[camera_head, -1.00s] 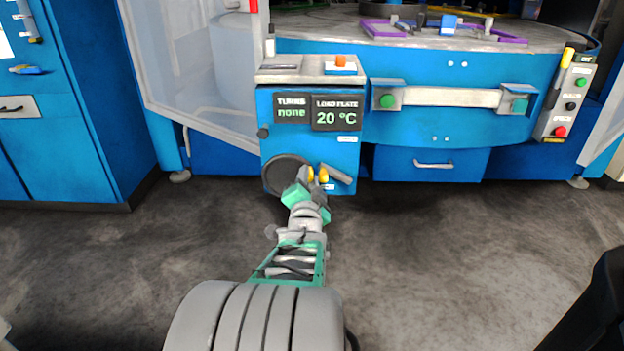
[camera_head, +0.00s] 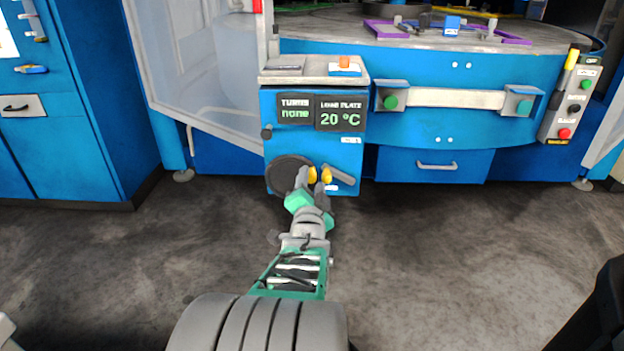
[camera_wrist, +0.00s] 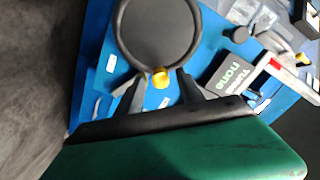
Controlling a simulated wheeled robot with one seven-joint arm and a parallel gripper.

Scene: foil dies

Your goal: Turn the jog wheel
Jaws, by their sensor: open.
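The jog wheel (camera_head: 284,173) is a dark round disc low on the front of a blue control box (camera_head: 348,152). In the wrist view the wheel (camera_wrist: 157,32) fills the upper middle, with a yellow knob (camera_wrist: 160,77) at its near rim. My gripper (camera_wrist: 158,86) is open, with one grey finger on either side of the knob; I cannot tell whether either finger touches it. In the head view my gripper (camera_head: 320,178) is at the wheel's right edge and hides part of it. The display (camera_head: 321,112) reads "TURNS none" and "LOAD PLATE 20 °C".
A white handle bar (camera_head: 452,98) with green buttons and a blue drawer (camera_head: 433,168) are to the right. A button panel (camera_head: 569,105) stands at the far right. A clear door panel (camera_head: 190,60) is at left. The floor (camera_head: 450,260) in front is clear.

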